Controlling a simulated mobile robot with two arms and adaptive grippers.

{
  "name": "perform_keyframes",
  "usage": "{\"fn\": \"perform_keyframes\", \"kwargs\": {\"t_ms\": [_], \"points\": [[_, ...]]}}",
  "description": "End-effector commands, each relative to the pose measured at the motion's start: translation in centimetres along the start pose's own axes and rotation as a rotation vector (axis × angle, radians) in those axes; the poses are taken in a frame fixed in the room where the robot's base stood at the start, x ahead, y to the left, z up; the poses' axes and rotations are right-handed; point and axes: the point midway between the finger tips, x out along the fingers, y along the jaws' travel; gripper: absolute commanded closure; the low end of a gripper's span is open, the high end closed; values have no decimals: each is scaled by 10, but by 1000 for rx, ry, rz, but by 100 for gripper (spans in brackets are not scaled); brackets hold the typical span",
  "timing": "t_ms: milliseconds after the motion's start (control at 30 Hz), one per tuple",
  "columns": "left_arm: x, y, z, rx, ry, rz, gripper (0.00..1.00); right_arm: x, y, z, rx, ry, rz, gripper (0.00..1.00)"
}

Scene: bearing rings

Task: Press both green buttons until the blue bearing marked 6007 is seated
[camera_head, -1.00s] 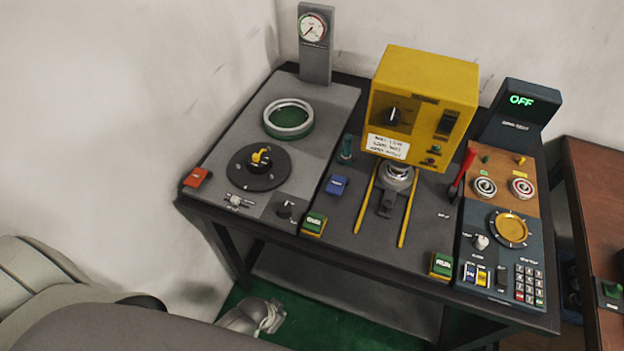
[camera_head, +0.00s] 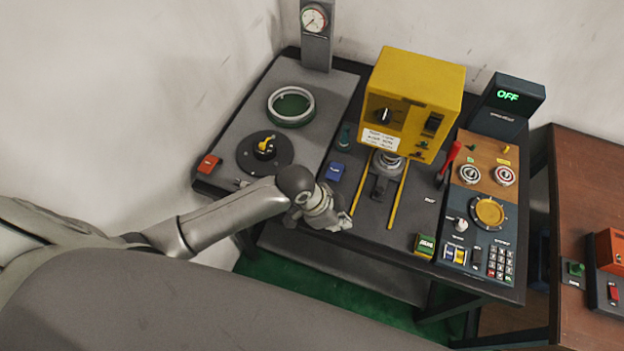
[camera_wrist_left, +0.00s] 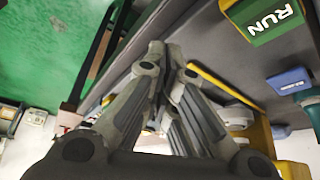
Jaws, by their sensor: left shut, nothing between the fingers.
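In the head view the right green button (camera_head: 424,244) sits in a yellow housing at the bench's front edge. The left green button is hidden there behind my left arm. My left gripper (camera_head: 342,222) is over the front edge of the bench, near the left yellow rail. In the left wrist view its fingers (camera_wrist_left: 170,52) are shut and empty. A green button marked RUN (camera_wrist_left: 268,18) shows there, right of the fingertips and apart from them. A silvery ring-shaped part (camera_head: 388,160) sits under the yellow press (camera_head: 415,85). No blue bearing or 6007 mark can be made out.
A blue button (camera_head: 334,171) and a red lever (camera_head: 449,160) flank the press. A control panel (camera_head: 462,215) with dials and keypad stands right of it. A grey ring (camera_head: 291,106) and a gauge (camera_head: 314,18) are at the left. A brown table (camera_head: 575,160) stands far right.

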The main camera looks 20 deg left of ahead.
Motion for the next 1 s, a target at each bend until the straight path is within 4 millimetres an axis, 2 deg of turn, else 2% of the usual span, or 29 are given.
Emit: {"fn": "perform_keyframes", "kwargs": {"t_ms": [33, 100, 233, 400, 533, 733, 1000], "points": [[-10, -11, -4, 73, -18, 10, 100, -7, 0, -1, 0, 1, 0, 60], [-19, -19, -5, 163, -40, 40, 100, -11, -1, -2, 0, 1, -1, 60], [-38, -39, 2, 297, -95, 89, 100, -18, -2, -3, 0, 2, -2, 60], [-62, -63, 17, 394, -155, 137, 100, -24, -3, -4, 0, 3, -5, 60], [-73, -73, 26, 423, -179, 157, 100, -26, -4, -5, 0, 4, -6, 60], [-70, -75, 31, 432, -185, 167, 100, -20, -4, -5, 0, 6, -6, 60], [-48, -75, 41, 431, -184, 166, 100, 6, -5, -3, 0, 6, -5, 60]]}}
